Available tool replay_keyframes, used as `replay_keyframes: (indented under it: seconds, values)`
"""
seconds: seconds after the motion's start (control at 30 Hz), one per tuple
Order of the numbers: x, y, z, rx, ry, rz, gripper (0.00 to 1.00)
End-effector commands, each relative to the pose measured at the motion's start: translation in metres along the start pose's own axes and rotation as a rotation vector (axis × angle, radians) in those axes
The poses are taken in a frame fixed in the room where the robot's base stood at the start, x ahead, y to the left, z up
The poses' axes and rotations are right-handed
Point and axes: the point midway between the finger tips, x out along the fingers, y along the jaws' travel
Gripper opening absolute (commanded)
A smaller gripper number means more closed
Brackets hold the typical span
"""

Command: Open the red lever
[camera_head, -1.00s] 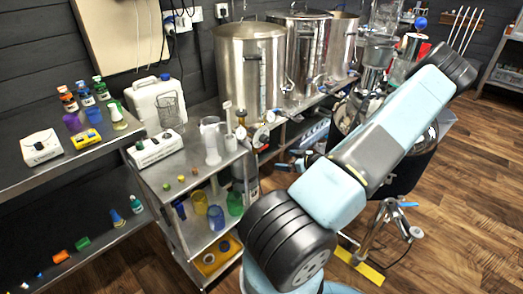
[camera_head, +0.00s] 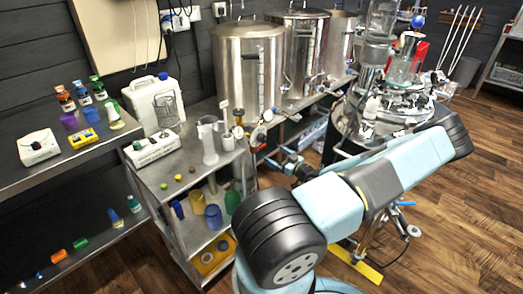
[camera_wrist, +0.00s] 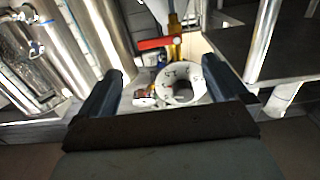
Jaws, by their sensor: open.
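The red lever (camera_wrist: 155,43) shows in the wrist view as a bar lying nearly level across a brass valve (camera_wrist: 175,48). My gripper (camera_wrist: 162,68) is open and empty, with one dark finger on each side of the picture. The lever appears beyond the fingertips, between them, and apart from both. In the head view my gripper (camera_head: 293,165) is near the front of the steel kettles, partly hidden by my arm. There a small red spot (camera_head: 268,116) by a gauge may be the lever; it is too small to tell.
Steel kettles (camera_head: 250,70) stand on a bench behind the valve area. A steel shelf cart (camera_head: 165,180) with cups and a cylinder stands left of my gripper. A glass and steel apparatus (camera_head: 385,100) stands right. Wood floor (camera_head: 470,190) is free at right.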

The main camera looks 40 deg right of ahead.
Motion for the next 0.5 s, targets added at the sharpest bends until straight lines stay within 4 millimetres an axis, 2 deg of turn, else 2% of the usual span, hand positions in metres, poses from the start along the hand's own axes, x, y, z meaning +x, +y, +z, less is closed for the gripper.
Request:
replay_keyframes:
  seconds: [0.3,0.5]
  values:
    - [0.055,0.000,0.000,0.002,0.000,0.000,1.00]
    - [0.077,0.000,0.000,0.002,-0.001,0.001,1.00]
